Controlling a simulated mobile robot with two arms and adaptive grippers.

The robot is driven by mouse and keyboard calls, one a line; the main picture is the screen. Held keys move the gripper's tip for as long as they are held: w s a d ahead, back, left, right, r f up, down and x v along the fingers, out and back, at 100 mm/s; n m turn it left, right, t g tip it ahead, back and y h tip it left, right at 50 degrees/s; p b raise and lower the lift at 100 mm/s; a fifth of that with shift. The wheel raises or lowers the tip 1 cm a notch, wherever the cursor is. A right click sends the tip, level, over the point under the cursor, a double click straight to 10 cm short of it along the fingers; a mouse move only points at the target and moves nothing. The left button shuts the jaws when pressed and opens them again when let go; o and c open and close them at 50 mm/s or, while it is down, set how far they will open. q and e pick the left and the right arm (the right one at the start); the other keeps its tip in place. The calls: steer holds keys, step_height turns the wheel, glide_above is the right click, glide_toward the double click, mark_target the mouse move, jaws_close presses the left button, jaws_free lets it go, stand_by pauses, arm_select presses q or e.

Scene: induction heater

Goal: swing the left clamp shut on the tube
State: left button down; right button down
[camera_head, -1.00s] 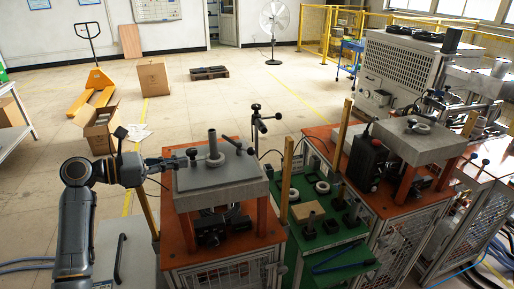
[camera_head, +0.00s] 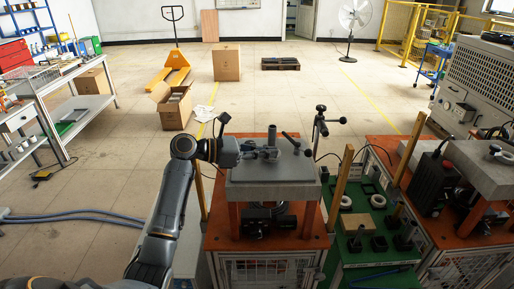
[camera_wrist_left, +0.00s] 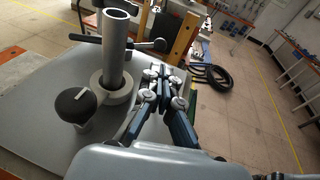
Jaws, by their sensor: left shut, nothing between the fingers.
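The grey metal tube (camera_head: 271,137) stands upright on the grey plate (camera_head: 255,188) of the near station. In the left wrist view the tube (camera_wrist_left: 116,45) rises from a pale ring (camera_wrist_left: 112,90). A round dark knob (camera_wrist_left: 76,104) stands beside the ring, and a dark clamp bar (camera_wrist_left: 88,39) shows behind the tube. I cannot tell from these views how the left clamp sits against the tube. My left gripper (camera_head: 256,150) is over the plate, close to the tube's left side. In the wrist view its fingers (camera_wrist_left: 162,74) are shut and empty, right of the tube. My right gripper is out of view.
A second station with a grey plate (camera_head: 478,165) and a black box (camera_head: 430,185) is at the right. A green tray (camera_head: 348,258) with rings and blocks lies between the stations. A yellow post (camera_head: 342,192) rises right of the near plate.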

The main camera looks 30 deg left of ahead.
mark_target(305, 153)
arm_select(q)
steer(key=p+x, duration=0.2)
steer(key=x, duration=0.6)
steer(key=shift+w+d+f, duration=0.1)
steer(key=shift+w, duration=0.05)
